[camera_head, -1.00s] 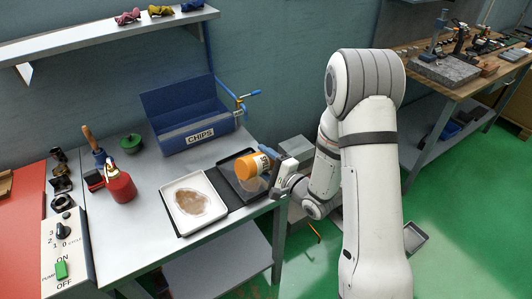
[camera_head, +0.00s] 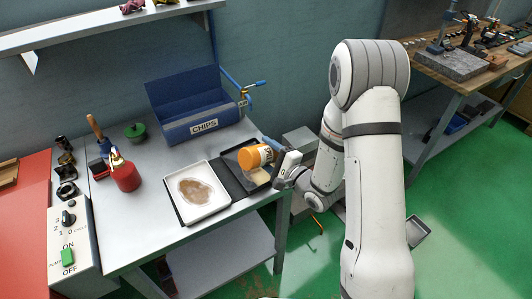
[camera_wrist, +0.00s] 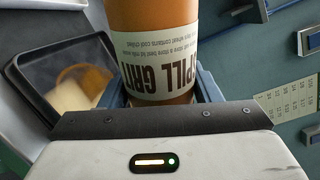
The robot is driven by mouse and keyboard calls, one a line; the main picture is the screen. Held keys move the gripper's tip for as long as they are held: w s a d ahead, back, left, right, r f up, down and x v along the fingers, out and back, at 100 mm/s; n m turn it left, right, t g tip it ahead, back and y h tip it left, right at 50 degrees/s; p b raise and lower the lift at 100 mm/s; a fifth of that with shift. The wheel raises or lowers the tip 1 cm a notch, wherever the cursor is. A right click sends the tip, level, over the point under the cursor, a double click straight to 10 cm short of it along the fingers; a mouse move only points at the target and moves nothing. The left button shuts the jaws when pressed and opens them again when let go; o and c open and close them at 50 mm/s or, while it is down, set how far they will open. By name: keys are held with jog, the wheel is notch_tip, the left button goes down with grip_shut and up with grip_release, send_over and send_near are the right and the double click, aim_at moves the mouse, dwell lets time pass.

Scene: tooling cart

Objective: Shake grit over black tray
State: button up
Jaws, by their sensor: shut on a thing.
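My gripper (camera_head: 272,158) is shut on an orange container (camera_head: 254,156) with a white label. In the wrist view my gripper's blue fingers (camera_wrist: 166,92) flank the container (camera_wrist: 150,40), whose label reads "SPILL GRIT". The container lies tipped on its side, its far end pointing left, above the black tray (camera_head: 232,179). A pale tan patch (camera_head: 260,175) shows below it at the tray. The container's mouth is not clearly seen.
A white tray (camera_head: 181,208) with a brown patch (camera_head: 195,191) sits left of the black tray. A blue "CHIPS" bin (camera_head: 185,133) stands behind. A red can (camera_head: 124,175) and a switch box (camera_head: 75,235) are further left. The bench front edge is close.

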jog(key=shift+w+a, duration=0.1)
jog(key=shift+w+d+x, duration=0.1)
jog(key=shift+x, duration=0.9)
jog(key=shift+w+d+x, duration=0.1)
jog(key=shift+w+x, duration=0.05)
jog(key=shift+x, duration=0.9)
jog(key=shift+w+d+b+x, duration=0.15)
jog(key=shift+b+x, duration=0.1)
jog(key=shift+x, duration=0.85)
jog(key=shift+w+d+b+x, duration=0.1)
jog(key=shift+b+x, duration=0.15)
jog(key=shift+x, duration=0.85)
jog(key=shift+w+d+b+x, duration=0.15)
jog(key=shift+b+x, duration=0.1)
jog(key=shift+x, duration=0.9)
jog(key=shift+w+d+b+x, duration=0.1)
jog(key=shift+w+b+x, duration=0.1)
jog(key=shift+x, duration=0.9)
jog(key=shift+s+a, duration=0.1)
jog(key=shift+s+a+b, duration=0.3)
jog(key=shift+s+a, duration=0.35)
jog(key=shift+a, duration=0.2)
jog(key=shift+s+a+b, duration=0.3)
jog(key=shift+s+a, duration=0.35)
jog(key=shift+a, duration=0.2)
jog(key=shift+s+d, duration=0.1)
